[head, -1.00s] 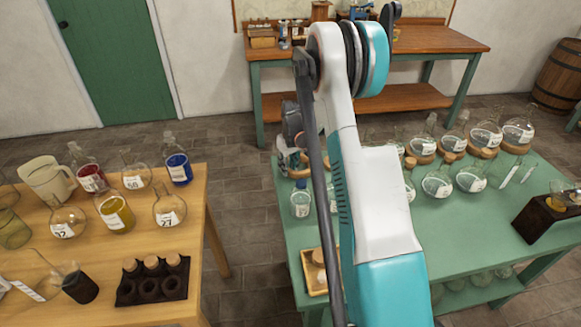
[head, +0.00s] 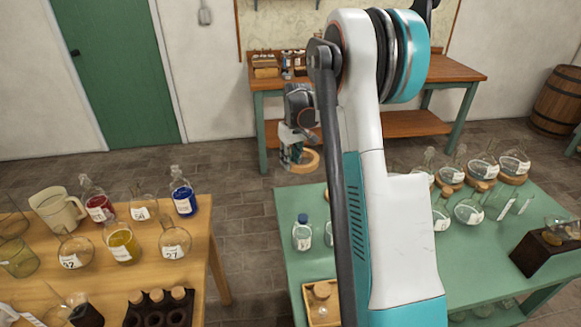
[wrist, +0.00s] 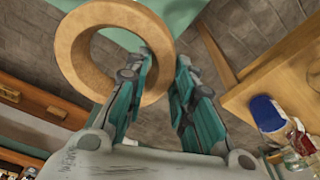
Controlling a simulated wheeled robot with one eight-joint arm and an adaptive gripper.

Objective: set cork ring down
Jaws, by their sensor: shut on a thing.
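The cork ring (head: 311,161) is a thick tan ring, held in the air by my gripper (head: 291,158). In the head view they appear just beyond the far left corner of the green table (head: 290,215), with floor behind. In the wrist view the cork ring (wrist: 77,79) is large at upper left. Its right side lies between the fingers of my gripper (wrist: 161,62), which is shut on it. The ring's hole is empty. My arm hides much of the green table's middle.
Several flasks on cork rings (head: 482,170) stand at the green table's far right. A blue-capped bottle (head: 302,233) and a wooden tray (head: 321,301) are at its left. A wooden table (head: 215,232) with flasks (head: 172,240) stands left, across a floor gap.

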